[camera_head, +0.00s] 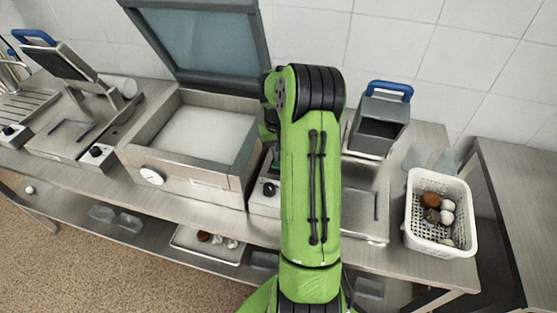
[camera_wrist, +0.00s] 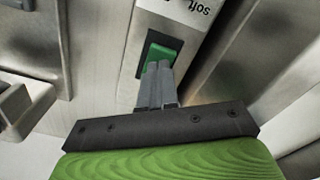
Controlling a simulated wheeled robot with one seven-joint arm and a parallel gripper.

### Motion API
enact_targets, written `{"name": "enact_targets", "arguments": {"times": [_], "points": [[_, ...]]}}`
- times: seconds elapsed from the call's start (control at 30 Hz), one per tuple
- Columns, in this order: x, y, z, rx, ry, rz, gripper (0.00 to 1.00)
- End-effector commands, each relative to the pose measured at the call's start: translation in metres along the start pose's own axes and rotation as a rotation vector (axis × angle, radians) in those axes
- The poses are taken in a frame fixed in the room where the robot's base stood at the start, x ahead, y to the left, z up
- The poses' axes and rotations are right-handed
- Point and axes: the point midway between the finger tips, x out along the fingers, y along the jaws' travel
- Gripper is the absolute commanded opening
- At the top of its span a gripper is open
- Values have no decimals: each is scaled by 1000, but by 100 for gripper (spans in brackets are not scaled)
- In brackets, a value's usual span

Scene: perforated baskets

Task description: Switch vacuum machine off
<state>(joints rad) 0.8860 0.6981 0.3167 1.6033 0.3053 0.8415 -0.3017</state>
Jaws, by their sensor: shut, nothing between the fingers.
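The vacuum machine (camera_head: 213,189) stands on the steel counter left of my arm in the head view. Its glass lid (camera_head: 208,42) is raised and its chamber is open. A round white dial (camera_head: 151,174) is on its front. In the wrist view a green rocker switch (camera_wrist: 161,53) sits in a dark frame on a metal panel. My gripper (camera_wrist: 157,66) is shut and empty, with its fingertips at the lower edge of the green switch. They overlap it in the picture; I cannot tell whether they press on it. My arm hides the gripper in the head view.
A white perforated basket (camera_head: 412,232) with brown and white round items stands on the counter at right. A blue-handled appliance (camera_head: 378,128) is just right of my arm, and another (camera_head: 70,72) is at far left. A lower shelf holds trays.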

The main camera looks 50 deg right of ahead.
Motion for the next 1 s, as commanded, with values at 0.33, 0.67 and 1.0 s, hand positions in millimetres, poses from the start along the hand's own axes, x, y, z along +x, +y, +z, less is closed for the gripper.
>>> {"name": "enact_targets", "arguments": {"times": [0.33,0.67,1.0], "points": [[6,0,0,0,0,0,0],[11,0,0,0,-1,0,0],[16,0,0,0,-1,0,0]]}}
